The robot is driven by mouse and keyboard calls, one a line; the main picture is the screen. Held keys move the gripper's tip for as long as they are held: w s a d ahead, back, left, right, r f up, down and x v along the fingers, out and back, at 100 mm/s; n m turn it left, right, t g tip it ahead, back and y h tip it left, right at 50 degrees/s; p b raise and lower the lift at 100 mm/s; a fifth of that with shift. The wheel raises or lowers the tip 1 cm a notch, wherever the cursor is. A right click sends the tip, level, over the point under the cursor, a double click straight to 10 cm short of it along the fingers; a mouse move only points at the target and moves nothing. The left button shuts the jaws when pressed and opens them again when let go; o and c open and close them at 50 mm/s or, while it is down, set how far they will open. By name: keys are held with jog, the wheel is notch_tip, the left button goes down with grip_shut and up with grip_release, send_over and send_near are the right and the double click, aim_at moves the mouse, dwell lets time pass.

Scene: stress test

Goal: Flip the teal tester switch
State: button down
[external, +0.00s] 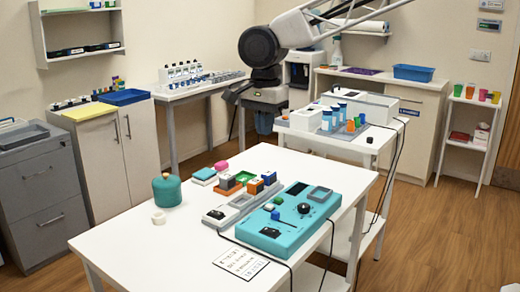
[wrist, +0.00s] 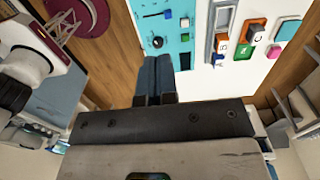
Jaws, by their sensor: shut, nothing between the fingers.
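The teal tester (external: 290,235) is a flat box on the white table's near right part in the external view. The tester (wrist: 172,38) also shows at the top of the wrist view, cut off by the edge. My gripper (wrist: 155,60) is shut and empty, apart from the tester. Its fingertips are unclear in the external view.
The table's left front is mostly clear.

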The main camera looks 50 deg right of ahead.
jog(key=shift+w+r, duration=0.2)
jog(key=shift+r, duration=1.25)
jog(key=s+d+r+n+t, duration=0.15)
jog(key=s+d+n, duration=0.25)
jog(key=s+d, duration=0.5)
jog(key=s+d+r+n, duration=0.3)
jog(key=s+d+n, duration=0.15)
jog(key=s, duration=0.75)
jog(key=s+d+f+n, duration=0.2)
jog(key=s+n, duration=0.1)
jog(key=s, duration=0.5)
jog(key=s+d+f+n, duration=0.2)
jog(key=s+d+n, duration=0.1)
jog(key=s, duration=0.6)
jog(key=s+d+f+n+t, duration=0.1)
jog(key=s+d+f+n, duration=0.2)
jog(key=s, duration=0.6)
jog(key=shift+s+d+f, duration=0.1)
